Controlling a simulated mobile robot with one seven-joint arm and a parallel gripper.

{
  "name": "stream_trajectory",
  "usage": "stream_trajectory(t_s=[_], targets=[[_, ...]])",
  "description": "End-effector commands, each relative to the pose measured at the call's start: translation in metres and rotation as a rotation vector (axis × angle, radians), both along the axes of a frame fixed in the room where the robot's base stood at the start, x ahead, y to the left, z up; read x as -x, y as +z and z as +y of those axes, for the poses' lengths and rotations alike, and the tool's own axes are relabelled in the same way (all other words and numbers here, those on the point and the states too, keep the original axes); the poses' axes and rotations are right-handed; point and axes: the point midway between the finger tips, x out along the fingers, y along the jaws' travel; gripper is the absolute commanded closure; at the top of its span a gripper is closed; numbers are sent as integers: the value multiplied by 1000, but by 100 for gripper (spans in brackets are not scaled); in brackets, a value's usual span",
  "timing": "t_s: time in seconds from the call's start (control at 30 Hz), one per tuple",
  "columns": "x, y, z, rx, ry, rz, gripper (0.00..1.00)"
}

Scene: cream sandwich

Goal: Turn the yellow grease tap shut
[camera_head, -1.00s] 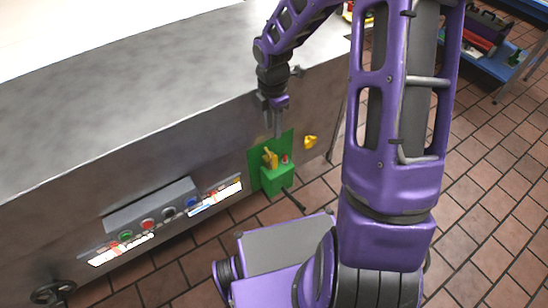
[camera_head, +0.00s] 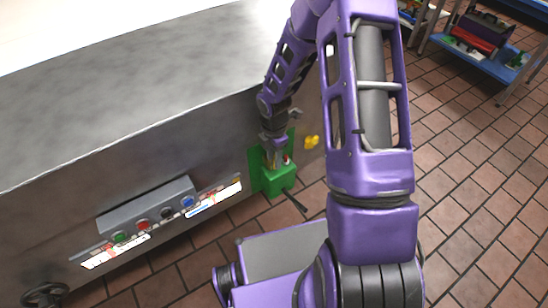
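A green box (camera_head: 281,181) with a green back plate (camera_head: 254,168) is on the front of the grey steel unit. A small red part (camera_head: 286,160) shows at its top. The yellow lever on this box is now hidden behind my gripper (camera_head: 272,161), which points down at the box's top. I cannot tell whether the fingers touch the lever or are around it. A second yellow part, a small knob (camera_head: 311,142), is on the steel front to the right of the box, apart from my gripper. I cannot tell which yellow part is the grease tap.
The steel unit's flat top (camera_head: 130,100) lies behind my gripper. A control panel (camera_head: 150,208) with coloured buttons is to the left, and a dark handwheel (camera_head: 48,295) is at bottom left. A blue shelf (camera_head: 480,62) stands at upper right. The tiled floor at right is clear.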

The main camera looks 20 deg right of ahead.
Motion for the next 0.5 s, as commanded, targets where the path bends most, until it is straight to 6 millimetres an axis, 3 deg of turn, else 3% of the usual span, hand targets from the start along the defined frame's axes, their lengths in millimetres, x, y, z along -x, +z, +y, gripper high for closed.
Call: stream_trajectory(t_s=[0.13, 0.37, 0.5], targets=[[0, 0, 0, 0, 0, 0, 61], [0, 0, 0, 0, 0, -1, 100], [0, 1, 0, 0, 1, -1, 100]])
